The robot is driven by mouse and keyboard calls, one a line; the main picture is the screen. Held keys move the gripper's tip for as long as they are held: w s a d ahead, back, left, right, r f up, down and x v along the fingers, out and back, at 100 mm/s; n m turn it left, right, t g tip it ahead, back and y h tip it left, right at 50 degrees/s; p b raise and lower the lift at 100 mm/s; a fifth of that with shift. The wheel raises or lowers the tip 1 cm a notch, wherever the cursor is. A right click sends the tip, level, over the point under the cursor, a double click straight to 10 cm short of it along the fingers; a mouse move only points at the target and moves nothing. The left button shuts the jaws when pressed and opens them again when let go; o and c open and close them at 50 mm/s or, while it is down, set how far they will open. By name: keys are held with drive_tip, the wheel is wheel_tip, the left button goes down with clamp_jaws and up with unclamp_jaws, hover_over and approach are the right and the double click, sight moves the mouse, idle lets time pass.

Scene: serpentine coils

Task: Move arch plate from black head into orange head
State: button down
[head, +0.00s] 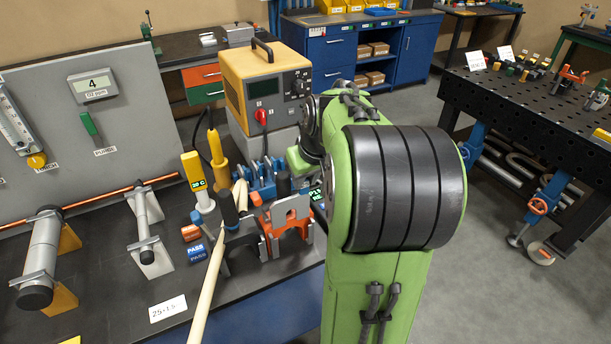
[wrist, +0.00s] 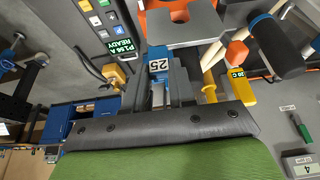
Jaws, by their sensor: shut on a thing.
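The arch plate (head: 292,211) is a flat grey plate with an arched lower edge. It stands upright at the orange head (head: 270,246), overlapping its top; I cannot tell whether it is seated. In the wrist view, the plate (wrist: 185,32) lies just beyond my gripper (wrist: 160,88), against the orange head (wrist: 160,18). My gripper is shut on the plate's blue tab marked 25 (wrist: 158,62). In the head view my arm largely hides the gripper. The black head (head: 240,257) stands left of the orange head, with a pale wooden handle and black cylinder near it.
A yellow-topped meter (head: 197,180) and red and blue small boxes (head: 197,250) stand left of the heads. A yellow power unit (head: 265,90) stands behind. Tube stands (head: 150,250) occupy the bench's left side. Bare bench shows near the size card (head: 168,308).

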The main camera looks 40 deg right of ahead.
sight(305, 199)
idle(0.3)
drive_tip(key=shift+f+b, duration=1.95)
drive_tip(key=shift+f, duration=0.25)
drive_tip(key=shift+f+b, duration=0.45)
drive_tip(key=shift+f, duration=0.1)
drive_tip(key=shift+f+b, duration=0.5)
drive_tip(key=shift+f, duration=0.1)
drive_tip(key=c, duration=0.9)
unclamp_jaws()
drive_tip(key=shift+o, duration=0.2)
drive_tip(key=p+v, duration=0.4)
drive_tip(key=v, duration=1.1)
drive_tip(key=shift+r+p, duration=0.4)
drive_tip(key=shift+s, duration=0.1)
